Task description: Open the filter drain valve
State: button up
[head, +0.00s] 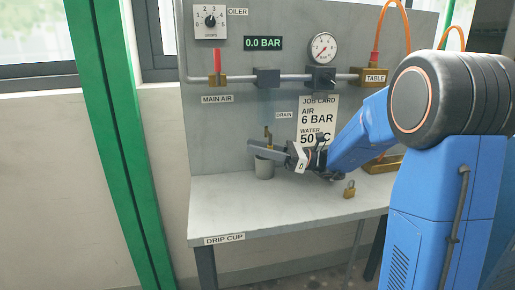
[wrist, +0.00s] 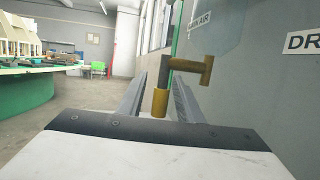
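The drain valve (head: 268,137) is a small brass fitting below the filter on the grey panel, just left of the DRAIN label (head: 284,115). In the wrist view, the valve (wrist: 160,103) shows a yellow lower body and a brown T-shaped top reaching right. My gripper (head: 258,150) is at the valve, with its long grey fingers pointing left along the panel. In the wrist view my gripper (wrist: 157,90) is open, one finger on each side of the valve body, with gaps showing. Whether either finger touches it is unclear.
A grey cup (head: 264,168) stands on the bench (head: 230,205) right under the fingers. A brass padlock (head: 349,189) lies to the right. The main air valve (head: 217,66) has an upright red handle. The display (head: 263,43) reads 0.0 BAR. A green post (head: 110,120) stands left.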

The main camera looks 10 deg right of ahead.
jog(key=v, duration=0.7)
jog(key=shift+d, duration=0.25)
dwell(0.4)
